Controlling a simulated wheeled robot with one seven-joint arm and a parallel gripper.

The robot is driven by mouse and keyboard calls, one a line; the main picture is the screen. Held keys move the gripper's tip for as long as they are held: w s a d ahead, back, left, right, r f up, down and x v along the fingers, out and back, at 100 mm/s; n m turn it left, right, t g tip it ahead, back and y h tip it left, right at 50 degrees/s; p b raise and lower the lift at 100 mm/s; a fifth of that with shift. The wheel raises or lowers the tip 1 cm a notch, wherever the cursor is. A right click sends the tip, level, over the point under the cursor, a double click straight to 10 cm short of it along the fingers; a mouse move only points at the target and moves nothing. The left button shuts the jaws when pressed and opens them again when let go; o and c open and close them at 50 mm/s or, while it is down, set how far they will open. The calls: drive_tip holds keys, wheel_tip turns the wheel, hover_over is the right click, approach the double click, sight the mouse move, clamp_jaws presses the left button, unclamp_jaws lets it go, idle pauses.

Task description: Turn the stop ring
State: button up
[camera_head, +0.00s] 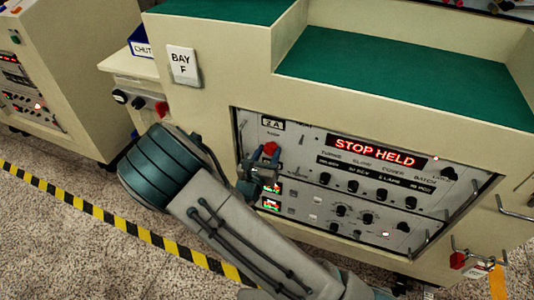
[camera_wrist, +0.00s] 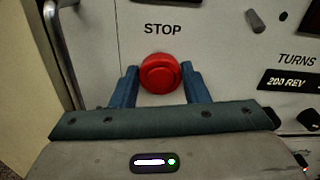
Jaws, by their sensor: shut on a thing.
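The stop ring is the red round knob (camera_wrist: 160,74) under the word STOP on the grey panel. It shows between the two blue fingers of my gripper (camera_wrist: 160,88) in the wrist view, and the fingers are shut on its sides. In the head view the red knob (camera_head: 270,149) shows just above my gripper (camera_head: 262,168) at the panel's left side. The display (camera_head: 373,151) on the panel reads STOP HELD in red letters. The knob's lower edge and the contact points of the fingers are partly hidden.
The panel (camera_head: 318,160) has metal handles at its sides and several black knobs (camera_head: 368,218). A metal handle (camera_wrist: 62,60) stands left of the knob in the wrist view. A BAY F sign (camera_head: 184,65) is on the cream cabinet. Yellow-black tape (camera_head: 110,216) runs along the floor.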

drive_tip(key=m, duration=0.2)
drive_tip(key=shift+m+b, duration=0.4)
drive_tip(key=m+b, duration=0.2)
drive_tip(key=m, duration=0.1)
drive_tip(key=shift+d+f+m, duration=0.1)
drive_tip(key=shift+f+m, duration=0.05)
drive_tip(key=shift+m, duration=0.15)
drive_tip(key=m+b, duration=0.3)
drive_tip(key=shift+m+b, duration=0.8)
drive_tip(key=shift+m, duration=0.1)
drive_tip(key=o, duration=1)
drive_tip(key=shift+s, duration=0.15)
